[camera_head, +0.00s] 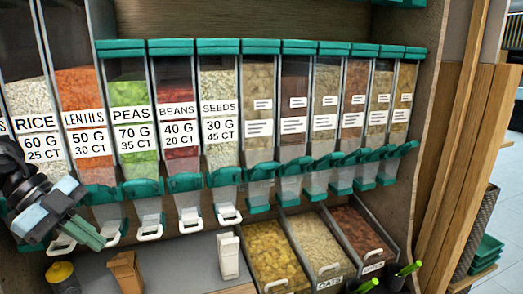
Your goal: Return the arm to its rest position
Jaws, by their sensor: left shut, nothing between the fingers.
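My left gripper (88,236) is at the lower left, with its dark arm coming in from the left edge. Its teal fingers are together and hold nothing. It is in front of the lower ends of the rice dispenser (28,97) and the lentils dispenser (80,90), and it hides part of their outlets. I cannot tell whether it touches them. My right gripper does not show.
A row of clear dispensers with teal lids (190,46) fills the shelf. Below stand a yellow-topped jar (61,274), a brown box (126,271), a white carton (228,256) and open bins such as oats (316,243). A wooden post (470,150) bounds the right side.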

